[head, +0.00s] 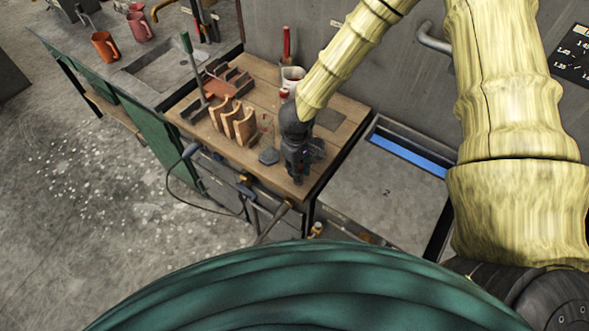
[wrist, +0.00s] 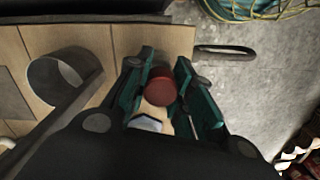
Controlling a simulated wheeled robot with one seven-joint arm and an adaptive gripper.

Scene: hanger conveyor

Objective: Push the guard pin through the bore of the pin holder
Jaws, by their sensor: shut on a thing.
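My gripper (wrist: 160,90) is at the front right part of the wooden bench top, pointing down. It also shows in the head view (head: 298,175). In the wrist view its two teal fingers stand on either side of a round red-topped piece (wrist: 160,86) and are shut on it; I take this to be the guard pin. Its lower part is hidden. A small pale, angular piece (wrist: 146,122) shows just below it, between the fingers. I cannot make out the pin holder or its bore for sure, or whether the pin touches it.
Curved tan wooden pieces (head: 233,122) stand on the bench (head: 180,103), left of my gripper. A white cup (head: 291,76) is behind it. A grey open cylinder (wrist: 60,80) shows left in the wrist view. A grey-topped unit (head: 385,190) is right of the bench.

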